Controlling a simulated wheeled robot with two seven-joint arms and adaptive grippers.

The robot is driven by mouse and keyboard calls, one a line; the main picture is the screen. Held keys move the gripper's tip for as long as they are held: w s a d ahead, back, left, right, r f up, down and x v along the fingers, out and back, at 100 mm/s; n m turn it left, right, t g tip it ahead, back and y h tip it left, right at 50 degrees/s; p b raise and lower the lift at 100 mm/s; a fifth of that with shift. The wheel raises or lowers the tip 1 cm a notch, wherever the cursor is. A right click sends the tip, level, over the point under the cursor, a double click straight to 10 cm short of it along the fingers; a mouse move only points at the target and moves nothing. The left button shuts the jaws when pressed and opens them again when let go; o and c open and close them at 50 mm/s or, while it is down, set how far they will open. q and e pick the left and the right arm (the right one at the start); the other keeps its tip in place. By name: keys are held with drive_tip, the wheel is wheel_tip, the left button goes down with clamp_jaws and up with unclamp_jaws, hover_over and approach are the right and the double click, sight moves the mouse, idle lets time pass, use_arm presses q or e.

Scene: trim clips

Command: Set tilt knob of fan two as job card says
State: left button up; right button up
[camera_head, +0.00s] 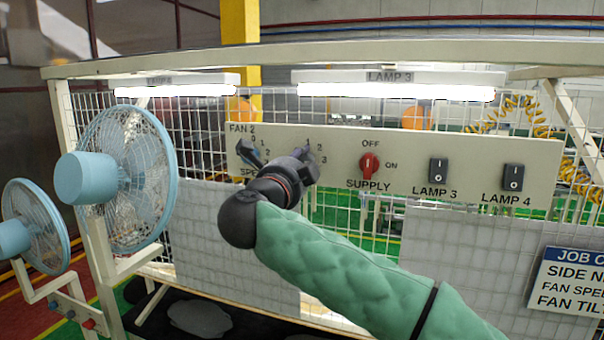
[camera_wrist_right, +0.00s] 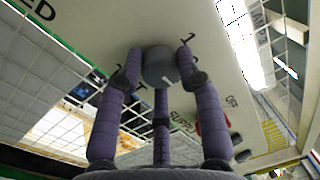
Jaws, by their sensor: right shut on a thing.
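My right gripper (camera_head: 304,158) is at the control panel (camera_head: 400,195), shut on the tilt knob of fan 2. In the right wrist view the tilt knob (camera_wrist_right: 160,65) is a grey round knob with a pale line, between the gripper's fingers (camera_wrist_right: 158,72). In the head view the gripper mostly hides the knob. The numbers 1, 2 and 3 show around it; its setting cannot be read. The speed knob (camera_head: 250,154) is just left of it, under the FAN 2 label. The job card (camera_head: 568,281) is cut off at the right edge, so its values are out of sight.
The red supply knob (camera_head: 369,164) and the lamp 3 (camera_head: 437,171) and lamp 4 (camera_head: 513,177) switches sit to the right on the panel. Two blue fans (camera_head: 128,180) (camera_head: 35,230) stand at the left. A wire mesh is behind the panel. Lit lamps (camera_head: 396,91) hang above.

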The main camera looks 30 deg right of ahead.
drive_tip(key=shift+m+b, duration=0.3)
drive_tip(key=shift+m, duration=0.3)
drive_tip(key=o, duration=1.1)
drive_tip(key=shift+d, duration=0.1)
drive_tip(key=shift+o, duration=0.2)
drive_tip(key=shift+s, duration=0.1)
drive_tip(key=v, duration=1.2)
